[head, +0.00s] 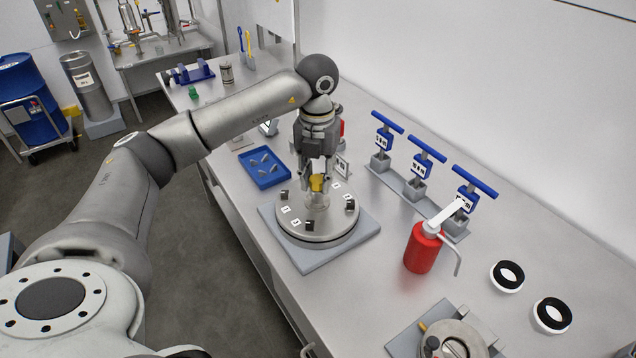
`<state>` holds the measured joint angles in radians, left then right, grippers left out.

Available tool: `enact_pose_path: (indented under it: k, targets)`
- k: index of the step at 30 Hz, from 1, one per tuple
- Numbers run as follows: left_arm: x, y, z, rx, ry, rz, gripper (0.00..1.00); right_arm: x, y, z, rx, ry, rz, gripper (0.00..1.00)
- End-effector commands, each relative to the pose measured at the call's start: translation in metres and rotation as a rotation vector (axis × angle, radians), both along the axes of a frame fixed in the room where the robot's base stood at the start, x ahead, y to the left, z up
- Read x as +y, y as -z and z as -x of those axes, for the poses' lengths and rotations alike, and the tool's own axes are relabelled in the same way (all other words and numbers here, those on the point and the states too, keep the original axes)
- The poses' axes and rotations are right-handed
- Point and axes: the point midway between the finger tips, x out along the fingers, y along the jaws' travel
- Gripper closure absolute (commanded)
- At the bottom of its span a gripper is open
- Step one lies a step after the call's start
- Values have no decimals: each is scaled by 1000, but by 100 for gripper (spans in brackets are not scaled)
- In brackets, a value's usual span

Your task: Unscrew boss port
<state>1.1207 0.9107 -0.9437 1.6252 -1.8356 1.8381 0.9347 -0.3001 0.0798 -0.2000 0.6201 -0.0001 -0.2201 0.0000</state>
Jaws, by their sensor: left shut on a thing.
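A round steel lid (317,226) with several dark clamps and small numbered labels lies on a grey square base (362,243) on the bench. A clear port (317,201) stands up at its middle with a yellow part (317,183) on top; I take this to be the boss port. My left gripper (316,181) points down from above and is shut on the yellow part, one finger on each side. The fingers hide some of it, and I cannot tell whether it touches the port below. My right gripper is not in view.
A blue tray (264,183) with small metal parts lies left of the lid. Three blue T-handles (428,156) stand in grey blocks to the right. A red bottle (422,250), two black-and-white rings (508,275) and another round fitting (452,341) are nearer the front right.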

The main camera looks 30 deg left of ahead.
Motion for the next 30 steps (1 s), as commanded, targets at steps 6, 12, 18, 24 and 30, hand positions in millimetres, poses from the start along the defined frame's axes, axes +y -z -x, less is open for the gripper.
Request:
enact_pose_path:
  k: [6,12,18,24,30]
  targets:
    - [0,-1,0,-1,-189,1,100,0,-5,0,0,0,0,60]
    - [0,0,0,-1,-219,1,100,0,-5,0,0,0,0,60]
    - [0,-1,0,-1,-231,1,100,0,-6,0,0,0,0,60]
    - [-1,-2,0,0,-414,1,100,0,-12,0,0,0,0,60]
    - [-1,-1,0,0,-611,2,100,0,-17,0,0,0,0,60]
